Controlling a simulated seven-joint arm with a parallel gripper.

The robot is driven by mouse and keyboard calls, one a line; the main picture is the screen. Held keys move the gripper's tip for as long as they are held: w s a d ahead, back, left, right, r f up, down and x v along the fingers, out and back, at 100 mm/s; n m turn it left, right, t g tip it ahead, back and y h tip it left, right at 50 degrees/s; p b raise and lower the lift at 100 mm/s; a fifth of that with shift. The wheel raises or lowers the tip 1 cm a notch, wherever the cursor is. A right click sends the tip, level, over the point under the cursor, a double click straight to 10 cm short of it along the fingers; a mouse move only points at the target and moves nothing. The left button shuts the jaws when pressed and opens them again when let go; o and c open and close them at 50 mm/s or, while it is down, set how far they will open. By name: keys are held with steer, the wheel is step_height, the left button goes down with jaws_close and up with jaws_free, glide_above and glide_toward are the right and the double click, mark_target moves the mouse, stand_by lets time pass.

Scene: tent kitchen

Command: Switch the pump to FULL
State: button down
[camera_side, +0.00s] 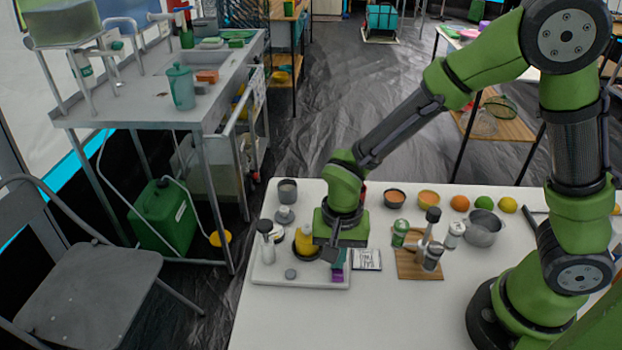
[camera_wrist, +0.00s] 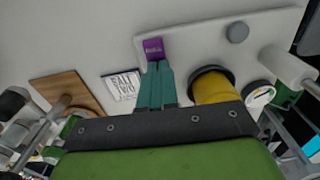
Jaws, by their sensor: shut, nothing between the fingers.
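I cannot make out which thing is the pump or its switch, and no FULL mark is legible. A white board (camera_side: 318,282) at the table's left front carries a small round grey knob (camera_side: 290,274), also in the wrist view (camera_wrist: 237,32). A yellow cylinder in a dark ring (camera_side: 304,240) stands on it, partly hidden by my wrist. A small purple block (camera_wrist: 153,47) is right at the tips of my teal fingers; it shows below them in the side view (camera_side: 337,276). My gripper (camera_wrist: 157,66) is shut, pointing down over the board's right part. Whether it touches the block is unclear.
A printed card (camera_side: 367,260) lies just right of the board. Beyond it is a wooden board (camera_side: 419,264) with shakers. Bowls and fruit (camera_side: 459,203) line the table's back. The table's front middle is clear.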

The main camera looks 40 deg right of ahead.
steer(key=shift+s+a+f, duration=0.35)
steer(key=shift+s+a, duration=0.15)
steer(key=shift+s, duration=0.1)
step_height(320, 180, up, 15)
steer(key=w, duration=0.1)
steer(key=shift+d, duration=0.4)
steer(key=shift+f, duration=0.15)
